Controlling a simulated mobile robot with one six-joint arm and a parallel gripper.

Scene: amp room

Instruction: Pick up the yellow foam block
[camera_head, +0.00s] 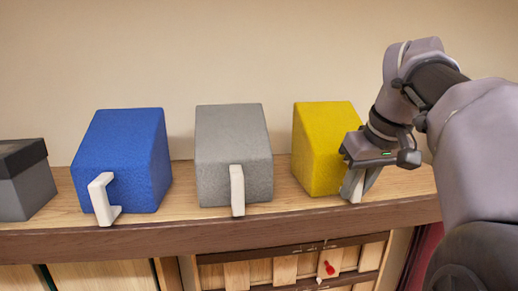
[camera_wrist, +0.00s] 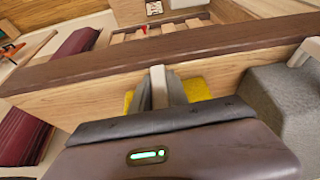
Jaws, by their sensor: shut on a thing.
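The yellow foam block (camera_head: 320,140) stands on the wooden shelf, the rightmost of three coloured blocks in the head view. A pale handle (camera_head: 355,190) shows low on its front. My gripper (camera_head: 360,182) is at the block's front right side and is shut on this handle. In the wrist view, yellow parts of the block (camera_wrist: 198,89) show on both sides of my fingers (camera_wrist: 165,88), and most of it is hidden behind my gripper body.
A grey block (camera_head: 233,150) and a blue block (camera_head: 122,160), each with a white handle, stand to the left on the shelf (camera_head: 270,219). A dark-lidded grey box (camera_head: 25,185) sits at the far left. The wall is close behind. Shelf right of the yellow block is bare.

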